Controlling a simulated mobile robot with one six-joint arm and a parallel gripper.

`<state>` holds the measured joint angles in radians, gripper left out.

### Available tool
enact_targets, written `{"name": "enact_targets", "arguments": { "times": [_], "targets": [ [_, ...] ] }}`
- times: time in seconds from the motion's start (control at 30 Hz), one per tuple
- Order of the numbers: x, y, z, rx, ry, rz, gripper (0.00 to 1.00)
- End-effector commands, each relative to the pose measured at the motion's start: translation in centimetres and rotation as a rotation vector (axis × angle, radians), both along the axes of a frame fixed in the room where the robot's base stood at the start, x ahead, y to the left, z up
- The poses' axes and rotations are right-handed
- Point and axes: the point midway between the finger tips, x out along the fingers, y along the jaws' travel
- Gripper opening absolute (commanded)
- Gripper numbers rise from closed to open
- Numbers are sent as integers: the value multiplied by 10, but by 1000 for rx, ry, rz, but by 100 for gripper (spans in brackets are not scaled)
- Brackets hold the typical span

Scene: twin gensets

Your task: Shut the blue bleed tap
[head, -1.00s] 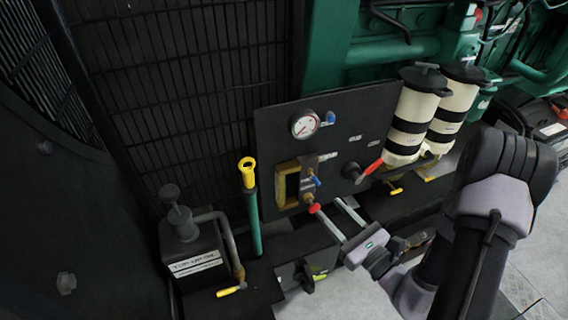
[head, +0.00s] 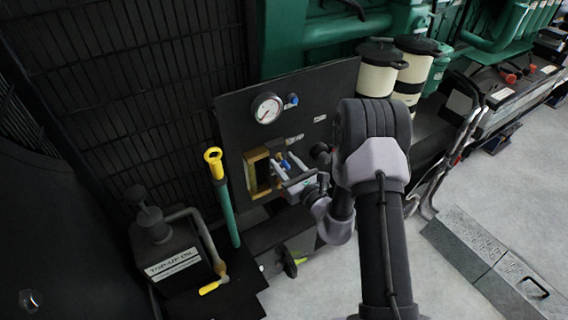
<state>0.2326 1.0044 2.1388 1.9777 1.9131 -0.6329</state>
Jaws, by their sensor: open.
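Two small blue handles show on the dark panel (head: 330,95), and I cannot tell from the picture which is the bleed tap. One blue handle (head: 286,164) is low, beside the brass-framed block. The other blue handle (head: 293,99) is just right of the pressure gauge (head: 267,108). My gripper (head: 284,162) is open, with its fingers towards the panel at the lower blue handle. The handle appears between or just behind the fingertips; contact cannot be told. The gripper and wrist hide part of the panel below.
A brass frame (head: 252,172) is close left of my gripper. A yellow-topped green handle (head: 221,190) and a top-up oil can (head: 168,250) stand further left. Two cream canisters (head: 378,78) are behind my arm.

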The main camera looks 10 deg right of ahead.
Motion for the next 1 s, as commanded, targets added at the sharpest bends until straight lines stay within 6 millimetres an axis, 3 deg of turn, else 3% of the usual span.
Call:
{"name": "enact_targets", "arguments": {
  "times": [0.3,0.5,0.53,1.0],
  "targets": [
    [3,1,0,1,0,-1,42],
    [3,1,0,1,0,-1,3],
    [3,1,0,1,0,-1,0],
    [3,1,1,60,22,0,0]
  ]
}}
